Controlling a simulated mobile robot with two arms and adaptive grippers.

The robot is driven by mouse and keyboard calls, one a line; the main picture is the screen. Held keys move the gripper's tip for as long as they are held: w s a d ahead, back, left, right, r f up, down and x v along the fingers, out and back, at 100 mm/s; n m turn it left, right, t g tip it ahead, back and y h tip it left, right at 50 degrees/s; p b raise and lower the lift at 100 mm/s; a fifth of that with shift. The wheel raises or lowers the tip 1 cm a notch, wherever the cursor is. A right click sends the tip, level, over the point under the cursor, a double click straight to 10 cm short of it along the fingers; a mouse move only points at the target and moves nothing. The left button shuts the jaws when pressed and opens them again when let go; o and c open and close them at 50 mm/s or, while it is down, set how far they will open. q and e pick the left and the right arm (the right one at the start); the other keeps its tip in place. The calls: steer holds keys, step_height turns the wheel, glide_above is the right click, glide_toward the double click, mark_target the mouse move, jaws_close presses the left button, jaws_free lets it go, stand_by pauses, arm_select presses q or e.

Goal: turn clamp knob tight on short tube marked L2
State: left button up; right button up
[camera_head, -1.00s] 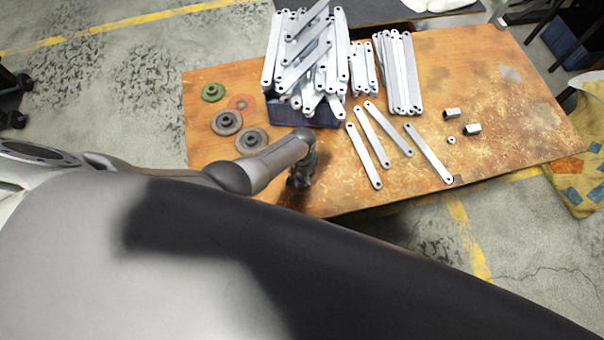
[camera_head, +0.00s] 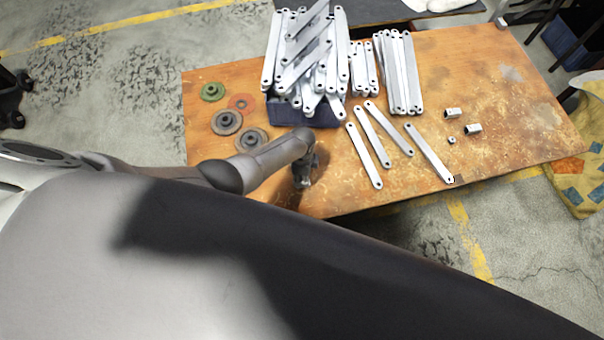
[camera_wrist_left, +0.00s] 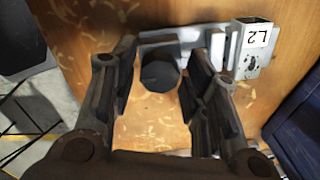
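In the left wrist view, a dark round knob (camera_wrist_left: 160,76) sits between the fingers of my left gripper (camera_wrist_left: 162,68). The fingers are open on either side of it, with small gaps showing. A pale metal piece (camera_wrist_left: 183,37) lies behind the knob and runs right toward a short tube (camera_wrist_left: 250,50), whose white face reads L2. In the head view my left gripper (camera_head: 304,176) points down over the table's front edge area; the knob and the L2 tube cannot be made out there. My right gripper is not in view.
Loose flat bars (camera_head: 428,152) lie right of my left gripper on the wooden table (camera_head: 500,110). A dark blue bin (camera_head: 290,116) heaped with bars stands behind it. Grey discs (camera_head: 227,122) lie to the left. Small metal pieces (camera_head: 473,129) lie farther right.

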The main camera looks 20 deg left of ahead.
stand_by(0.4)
arm_select(q)
step_height(320, 180, up, 6)
steer(key=p, duration=0.6)
steer(key=shift+r, duration=0.1)
steer(key=shift+d, duration=0.15)
